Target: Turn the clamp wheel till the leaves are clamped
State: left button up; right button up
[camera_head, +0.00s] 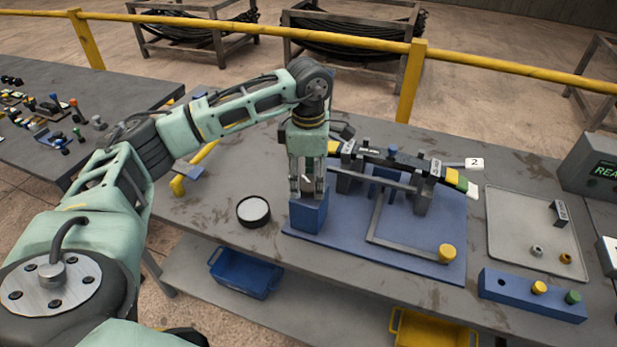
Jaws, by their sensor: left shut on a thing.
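My left gripper (307,190) points straight down at the left front corner of the blue fixture (330,243). Its fingers are closed just above a blue block (309,215) on that corner. They are shut on what seems to be the clamp wheel, mostly hidden between the fingers. The stack of dark leaves (400,161) lies across grey uprights behind and right of the gripper, with a yellow and green piece at its right end. I cannot tell how tightly the leaves are pressed. My right gripper is not in view.
A black round tin (253,211) with a white top stands left of the fixture. A yellow knob (447,253) sits at the fixture's right front. A grey tray (510,259) with small parts and a blue block with plugs (520,296) are at right. A yellow rail (350,42) runs behind.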

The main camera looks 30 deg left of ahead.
aim_at(308, 181)
pick_arm(q)
jog(key=o, duration=1.1)
jog(key=shift+a, duration=0.1)
notch_tip(308, 181, up, 12)
jog(key=shift+r, duration=0.1)
